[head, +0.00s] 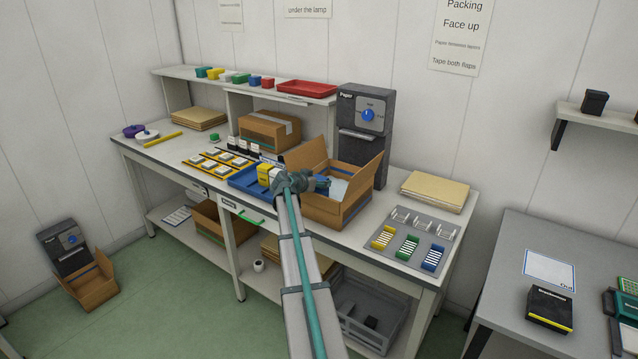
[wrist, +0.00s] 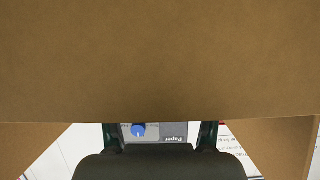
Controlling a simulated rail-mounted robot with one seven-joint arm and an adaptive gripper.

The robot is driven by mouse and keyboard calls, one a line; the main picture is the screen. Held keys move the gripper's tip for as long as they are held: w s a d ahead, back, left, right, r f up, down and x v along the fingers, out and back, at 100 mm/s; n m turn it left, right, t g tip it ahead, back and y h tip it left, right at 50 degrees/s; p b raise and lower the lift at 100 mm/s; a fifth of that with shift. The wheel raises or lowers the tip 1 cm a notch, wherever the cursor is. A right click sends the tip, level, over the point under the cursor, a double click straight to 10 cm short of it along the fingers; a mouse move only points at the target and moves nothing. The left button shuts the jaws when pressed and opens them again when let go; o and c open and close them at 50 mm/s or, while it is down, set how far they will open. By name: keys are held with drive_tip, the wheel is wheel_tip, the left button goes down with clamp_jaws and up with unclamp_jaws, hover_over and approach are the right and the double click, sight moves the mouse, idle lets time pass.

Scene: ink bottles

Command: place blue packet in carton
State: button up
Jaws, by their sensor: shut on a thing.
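The open carton (head: 324,212) stands on the bench with its flaps raised. My gripper (head: 316,181) reaches over the carton's left side, fingers pointing right, and is shut on a small blue packet (head: 323,185). The packet is at the carton's opening, mostly hidden by the gripper; I cannot tell whether it touches the carton. In the wrist view a brown cardboard panel (wrist: 160,60) of the carton fills the upper part. My dark fingers (wrist: 160,136) show below it, and the packet cannot be made out there.
A grey paper dispenser (head: 364,125) stands behind the carton. A blue tray (head: 240,180) with yellow-labelled items is close on the left. A grey rack (head: 388,232) with yellow, green and blue packs lies on the right. Brown envelopes (head: 435,190) lie at the back right.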

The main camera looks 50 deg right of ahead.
drive_tip(key=o, duration=1.2)
drive_tip(key=shift+c, duration=0.2)
drive_tip(key=shift+r, duration=0.1)
